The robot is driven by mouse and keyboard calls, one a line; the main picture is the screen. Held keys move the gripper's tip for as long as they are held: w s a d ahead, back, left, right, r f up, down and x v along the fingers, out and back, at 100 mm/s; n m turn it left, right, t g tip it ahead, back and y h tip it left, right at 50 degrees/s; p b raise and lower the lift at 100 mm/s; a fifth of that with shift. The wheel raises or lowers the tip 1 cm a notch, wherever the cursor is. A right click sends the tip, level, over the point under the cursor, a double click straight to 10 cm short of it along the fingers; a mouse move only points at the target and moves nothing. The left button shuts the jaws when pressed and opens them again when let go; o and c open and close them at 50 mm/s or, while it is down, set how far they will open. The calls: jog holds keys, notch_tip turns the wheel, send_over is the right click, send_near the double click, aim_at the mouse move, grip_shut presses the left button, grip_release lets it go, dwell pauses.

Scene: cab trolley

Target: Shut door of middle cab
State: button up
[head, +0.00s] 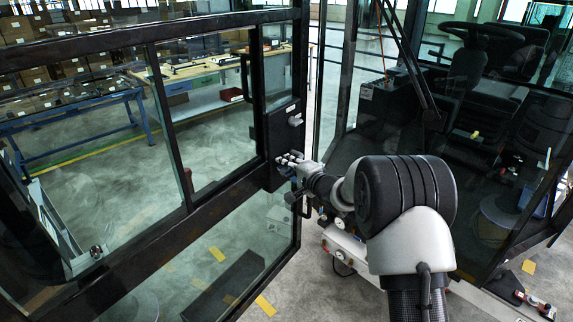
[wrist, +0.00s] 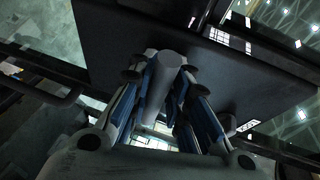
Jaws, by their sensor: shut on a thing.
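The cab door (head: 298,70), a dark frame with large glass panes, stands swung open on the left in the head view. A black lock box (head: 284,122) sits on its free edge; its dark face also shows in the wrist view (wrist: 225,70). My gripper (head: 290,162) is at the lower part of this box. In the wrist view my gripper (wrist: 163,85) is shut on a grey cylindrical door handle (wrist: 170,62) that stands out from the box. The head view hides most of the handle behind the fingers.
A workbench (head: 205,72) and a blue-framed table (head: 75,115) stand behind the door glass. Bare floor shows between them.

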jog(key=shift+w+a, duration=0.3)
jog(key=shift+a, duration=0.05)
grip_shut()
jog(key=shift+r, duration=0.15)
jog(key=f+n+t+b, duration=0.1)
jog(key=n+b, duration=0.1)
jog(key=b, duration=0.2)
jog(key=shift+d+f, duration=0.1)
jog(key=shift+f, duration=0.1)
